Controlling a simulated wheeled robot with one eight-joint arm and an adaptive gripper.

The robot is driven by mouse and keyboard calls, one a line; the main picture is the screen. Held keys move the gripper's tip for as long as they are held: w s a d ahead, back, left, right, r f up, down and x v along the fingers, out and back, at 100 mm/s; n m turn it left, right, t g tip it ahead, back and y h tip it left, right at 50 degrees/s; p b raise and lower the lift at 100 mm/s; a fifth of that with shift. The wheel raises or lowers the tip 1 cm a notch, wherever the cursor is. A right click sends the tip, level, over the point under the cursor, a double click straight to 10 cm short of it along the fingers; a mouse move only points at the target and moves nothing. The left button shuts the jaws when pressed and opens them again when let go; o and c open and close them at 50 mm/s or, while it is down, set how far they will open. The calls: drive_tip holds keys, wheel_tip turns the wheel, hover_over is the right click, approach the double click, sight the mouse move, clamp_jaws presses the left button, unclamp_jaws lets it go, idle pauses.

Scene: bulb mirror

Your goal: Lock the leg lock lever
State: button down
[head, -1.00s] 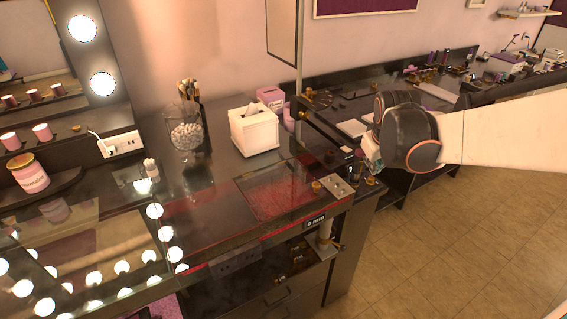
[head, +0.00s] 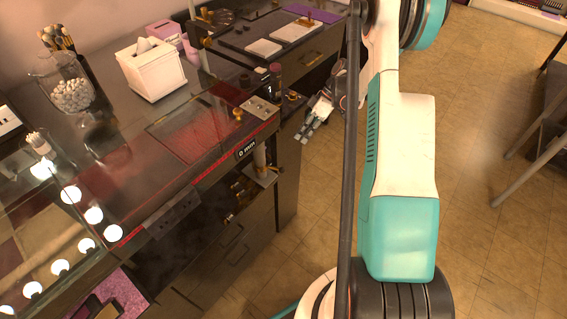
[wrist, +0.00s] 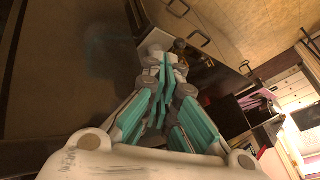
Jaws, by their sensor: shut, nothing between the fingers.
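The lever assembly sits under the front corner of the glass-topped dressing table in the head view. A pale upright leg (head: 259,156) drops from the corner plate, with a small brass lever (head: 272,168) at its lower end. The lever is too small to tell its exact position. My gripper (head: 306,133) is to the right of the leg and apart from it, beyond the table corner, pointing down and left. In the wrist view my gripper (wrist: 163,66) has its teal and grey fingers together, holding nothing. A small brass part (wrist: 181,45) shows just past the fingertips.
A metal plate with a brass knob (head: 238,114) tops the table corner, above a small black display (head: 247,147). A white tissue box (head: 150,69) and glass jar (head: 67,88) stand behind. Drawers lie below.

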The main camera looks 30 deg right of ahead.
sight(269, 167)
drive_tip(key=a+f+n+b, duration=0.1)
drive_tip(key=a+f+b, duration=0.3)
drive_tip(key=a+f, duration=0.4)
drive_tip(key=shift+f+y, duration=0.4)
drive_tip(key=shift+f, duration=0.45)
